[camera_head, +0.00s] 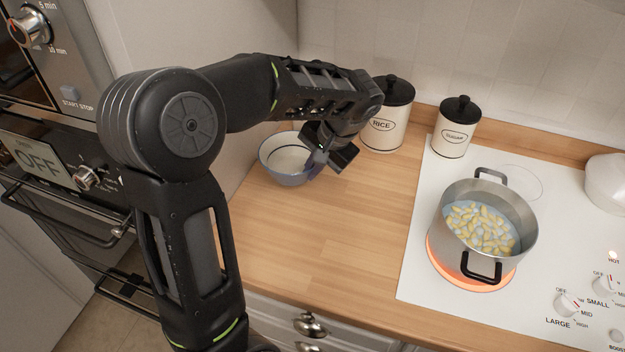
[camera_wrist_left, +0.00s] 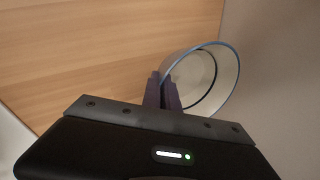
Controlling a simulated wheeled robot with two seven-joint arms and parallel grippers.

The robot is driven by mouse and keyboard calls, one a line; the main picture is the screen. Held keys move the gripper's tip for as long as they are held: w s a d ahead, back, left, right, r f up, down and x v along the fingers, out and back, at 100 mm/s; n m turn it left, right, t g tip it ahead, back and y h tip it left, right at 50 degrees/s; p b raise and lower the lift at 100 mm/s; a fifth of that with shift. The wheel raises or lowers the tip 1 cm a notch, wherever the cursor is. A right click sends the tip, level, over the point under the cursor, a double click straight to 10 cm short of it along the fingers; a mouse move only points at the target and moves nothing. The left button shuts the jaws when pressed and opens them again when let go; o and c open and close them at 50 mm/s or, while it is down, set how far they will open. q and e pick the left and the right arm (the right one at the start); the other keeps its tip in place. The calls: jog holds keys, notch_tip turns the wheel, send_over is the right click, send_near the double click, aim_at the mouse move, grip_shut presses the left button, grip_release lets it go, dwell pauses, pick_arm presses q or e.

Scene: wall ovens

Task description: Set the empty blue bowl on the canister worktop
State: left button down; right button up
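The blue bowl (camera_head: 284,160) is grey-blue outside with a pale, empty inside. It sits at the back left of the wooden worktop (camera_head: 290,238), beside the side wall and left of the canisters. My left gripper (camera_head: 313,171) is at the bowl's right rim. In the left wrist view the two dark fingers (camera_wrist_left: 163,92) are close together at the near rim of the bowl (camera_wrist_left: 228,75), with the rim seeming to pass between them. Whether the bowl touches the wood is hard to tell. My right gripper is not in view.
A rice canister (camera_head: 385,128) and a smaller canister (camera_head: 455,133) stand at the back of the worktop. A pot (camera_head: 478,187) of pale pieces in liquid sits on a glowing burner of the white hob (camera_head: 420,270). The middle and front of the worktop are clear.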

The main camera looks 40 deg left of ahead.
pick_arm(q)
jog(key=shift+f, duration=1.85)
jog(key=shift+f, duration=0.2)
jog(key=c, duration=1.6)
grip_release()
jog(key=shift+r, duration=0.1)
jog(key=shift+c, duration=0.2)
jog(key=shift+r+p, duration=0.25)
jog(key=shift+p, duration=0.05)
jog(key=v, duration=1.2)
jog(key=shift+b, duration=0.45)
jog(key=shift+f, duration=0.1)
